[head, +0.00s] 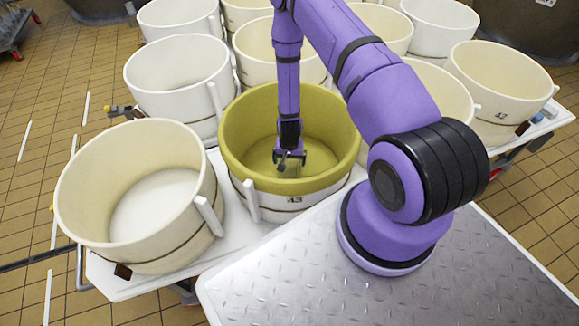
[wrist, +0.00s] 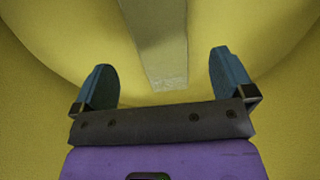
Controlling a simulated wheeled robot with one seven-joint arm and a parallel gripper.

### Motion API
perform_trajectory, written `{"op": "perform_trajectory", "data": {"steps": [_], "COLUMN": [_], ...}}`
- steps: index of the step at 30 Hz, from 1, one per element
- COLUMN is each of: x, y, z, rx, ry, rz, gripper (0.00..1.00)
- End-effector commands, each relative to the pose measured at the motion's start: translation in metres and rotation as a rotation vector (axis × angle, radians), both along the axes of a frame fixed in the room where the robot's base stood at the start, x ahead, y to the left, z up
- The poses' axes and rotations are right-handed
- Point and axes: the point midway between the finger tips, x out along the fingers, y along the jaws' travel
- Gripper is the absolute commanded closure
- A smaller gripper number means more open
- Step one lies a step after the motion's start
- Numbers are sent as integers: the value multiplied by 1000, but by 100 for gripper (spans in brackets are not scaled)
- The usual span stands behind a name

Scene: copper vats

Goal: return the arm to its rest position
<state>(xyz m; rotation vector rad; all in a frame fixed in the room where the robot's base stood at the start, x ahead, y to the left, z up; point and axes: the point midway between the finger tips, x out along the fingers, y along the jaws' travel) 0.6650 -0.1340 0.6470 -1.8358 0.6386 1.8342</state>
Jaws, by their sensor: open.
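My purple arm reaches from its base down into a yellow vat (head: 238,135) marked 43. My gripper (head: 290,160) hangs inside that vat, below its rim. In the wrist view my gripper (wrist: 165,85) is open, its two blue-grey fingers wide apart. A pale grey-beige bar (wrist: 160,40) stands out against the yellow interior, its near end between the fingers as seen there. I see no contact between the bar and the fingers. In the head view the bar is hard to make out beside the gripper. The arm is extended, not folded.
The vat's wall surrounds my gripper on all sides. A cream vat (head: 75,190) stands at left, a white vat (head: 145,95) behind it, and a vat marked 42 (head: 520,85) at right. Several more stand behind. A metal tread plate (head: 320,270) lies under my arm's base.

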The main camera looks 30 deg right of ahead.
Motion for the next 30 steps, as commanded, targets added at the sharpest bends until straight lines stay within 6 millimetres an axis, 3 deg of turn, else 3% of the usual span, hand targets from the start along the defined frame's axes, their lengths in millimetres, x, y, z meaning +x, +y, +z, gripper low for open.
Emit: {"op": "perform_trajectory", "data": {"steps": [6,20,23,30], "x": [0,3,14,48], "y": [0,0,1,6], "z": [28,43,63,152], "rx": [0,1,4,15], "ry": [0,-5,-19,-73], "rz": [0,5,19,87], "gripper": [0,0,0,0]}}
